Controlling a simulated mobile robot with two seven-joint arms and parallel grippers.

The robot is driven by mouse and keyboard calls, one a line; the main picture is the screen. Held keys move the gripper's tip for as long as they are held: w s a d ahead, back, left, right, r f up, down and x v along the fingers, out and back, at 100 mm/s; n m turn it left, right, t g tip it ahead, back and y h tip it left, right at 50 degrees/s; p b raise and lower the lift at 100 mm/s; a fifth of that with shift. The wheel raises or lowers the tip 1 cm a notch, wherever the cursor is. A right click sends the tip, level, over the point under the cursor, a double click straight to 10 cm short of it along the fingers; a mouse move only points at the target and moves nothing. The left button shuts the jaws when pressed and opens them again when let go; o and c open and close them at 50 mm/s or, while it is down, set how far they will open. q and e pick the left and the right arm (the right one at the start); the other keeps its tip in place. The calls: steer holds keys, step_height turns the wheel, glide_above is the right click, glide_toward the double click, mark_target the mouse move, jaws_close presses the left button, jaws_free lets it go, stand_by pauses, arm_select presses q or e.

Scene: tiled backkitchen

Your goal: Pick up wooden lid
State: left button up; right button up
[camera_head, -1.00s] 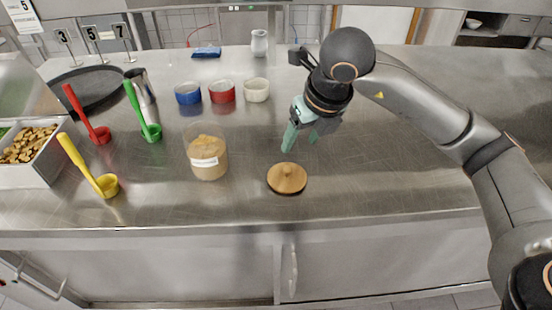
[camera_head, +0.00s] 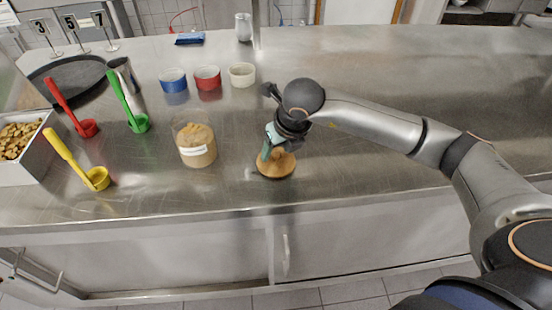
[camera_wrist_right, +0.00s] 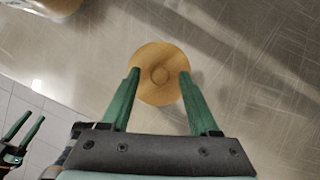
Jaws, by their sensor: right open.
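The round wooden lid (camera_head: 276,164) with a small knob lies flat on the steel counter, right of the clear jar. In the right wrist view the lid (camera_wrist_right: 160,60) shows between the fingertips, its knob near the middle. My right gripper (camera_head: 277,152) is over the lid with its fingers pointing down. In the right wrist view my right gripper (camera_wrist_right: 158,76) is open, with green fingers on either side of the knob; whether they touch the lid I cannot tell. My left gripper does not show in the head view; a green-fingered gripper at the left edge of the wrist view may be it.
The clear jar (camera_head: 197,145) with brown contents stands left of the lid. Red (camera_head: 86,128), green (camera_head: 139,122) and yellow (camera_head: 97,178) scoops stand further left. Blue (camera_head: 173,80), red (camera_head: 207,78) and white (camera_head: 242,75) bowls stand behind. The counter's right side is clear.

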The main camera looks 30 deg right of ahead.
steer(key=shift+w+f, duration=0.1)
steer(key=shift+f, duration=0.15)
jaws_close()
stand_by(0.3)
